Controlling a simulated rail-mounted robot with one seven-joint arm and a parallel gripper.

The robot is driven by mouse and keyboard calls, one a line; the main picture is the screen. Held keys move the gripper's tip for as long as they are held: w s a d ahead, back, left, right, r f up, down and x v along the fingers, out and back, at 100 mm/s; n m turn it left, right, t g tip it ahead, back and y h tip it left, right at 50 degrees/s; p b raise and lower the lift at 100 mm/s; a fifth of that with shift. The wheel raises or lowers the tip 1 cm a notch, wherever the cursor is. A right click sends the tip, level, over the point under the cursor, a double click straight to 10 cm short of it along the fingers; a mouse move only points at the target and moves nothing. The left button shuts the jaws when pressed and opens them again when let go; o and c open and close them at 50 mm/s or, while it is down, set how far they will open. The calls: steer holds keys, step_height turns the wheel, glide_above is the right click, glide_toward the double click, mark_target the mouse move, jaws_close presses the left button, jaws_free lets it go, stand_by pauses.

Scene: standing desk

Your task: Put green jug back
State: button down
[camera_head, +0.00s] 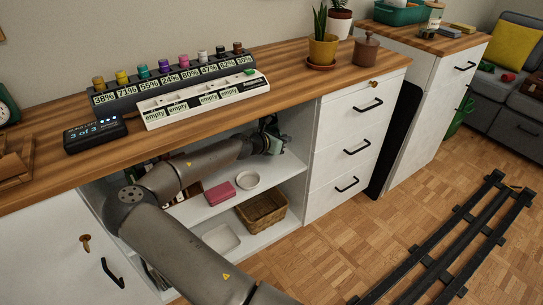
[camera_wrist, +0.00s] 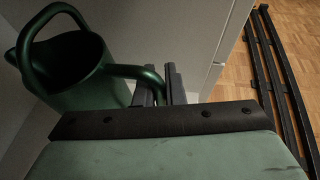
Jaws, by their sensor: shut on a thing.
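The green jug (camera_wrist: 72,72) fills the upper left of the wrist view, with a hoop handle over its open top and a curved green bar on its right side. My gripper (camera_wrist: 161,84) is shut on the end of that bar. In the head view my gripper (camera_head: 272,139) is inside the open shelf compartment under the desk, near its right wall and above the upper shelf (camera_head: 207,207). I cannot clearly tell the jug from my gripper there. Whether the jug's base touches the shelf is hidden.
A pink box (camera_head: 221,193) and a white bowl (camera_head: 248,179) sit on the upper shelf. A wicker basket (camera_head: 262,210) and a white dish (camera_head: 221,238) are below. The wooden desktop (camera_head: 290,65) is overhead; white drawers (camera_head: 350,145) stand to the right.

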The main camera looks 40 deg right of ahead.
steer(key=shift+w+f+b, duration=0.15)
steer(key=shift+f+b, duration=0.35)
steer(key=shift+f, duration=0.9)
steer(key=shift+f, duration=0.2)
steer(key=c, duration=1.5)
jaws_free()
